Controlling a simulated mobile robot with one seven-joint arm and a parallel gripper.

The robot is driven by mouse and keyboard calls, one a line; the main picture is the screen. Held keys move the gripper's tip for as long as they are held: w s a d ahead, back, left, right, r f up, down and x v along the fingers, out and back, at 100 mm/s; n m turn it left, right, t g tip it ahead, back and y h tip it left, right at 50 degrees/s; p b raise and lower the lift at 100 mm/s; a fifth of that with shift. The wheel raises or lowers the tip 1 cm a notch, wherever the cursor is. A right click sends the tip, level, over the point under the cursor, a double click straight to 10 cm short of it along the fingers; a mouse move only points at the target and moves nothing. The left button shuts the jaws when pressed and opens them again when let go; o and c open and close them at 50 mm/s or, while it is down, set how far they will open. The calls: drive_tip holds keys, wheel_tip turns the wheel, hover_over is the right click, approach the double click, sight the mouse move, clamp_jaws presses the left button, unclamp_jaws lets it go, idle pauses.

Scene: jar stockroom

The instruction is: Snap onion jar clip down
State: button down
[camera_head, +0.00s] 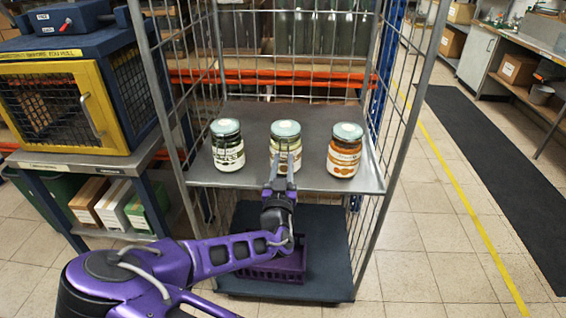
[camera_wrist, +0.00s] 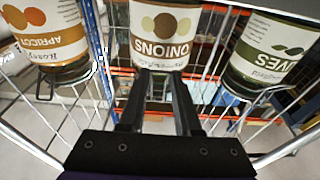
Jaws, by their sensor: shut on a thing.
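The onion jar (camera_head: 286,146) stands in the middle of three jars on the grey shelf (camera_head: 235,180), with a pale blue lid. In the wrist view, turned upside down, its brown ONIONS label (camera_wrist: 160,28) is top centre. My gripper (camera_head: 280,164) is in front of this jar, and its fingertips (camera_wrist: 160,75) meet at the jar's lid end. It is shut on the onion jar's clip, which is mostly hidden by the fingers; its exact angle cannot be told.
The olive jar (camera_head: 228,146) stands left and the apricot jar (camera_head: 345,150) right, both close by. Wire clips show on both in the wrist view. Cage bars flank the shelf. A purple crate (camera_head: 280,262) sits below. A yellow-framed cabinet (camera_head: 60,110) stands left.

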idle(0.3)
drive_tip(key=c, duration=0.6)
unclamp_jaws()
drive_tip(key=shift+w, duration=0.1)
drive_tip(key=s+f, duration=0.3)
drive_tip(key=s, duration=1.4)
drive_tip(key=shift+a+f, duration=0.15)
drive_tip(key=shift+a, duration=0.15)
drive_tip(key=shift+a, duration=0.1)
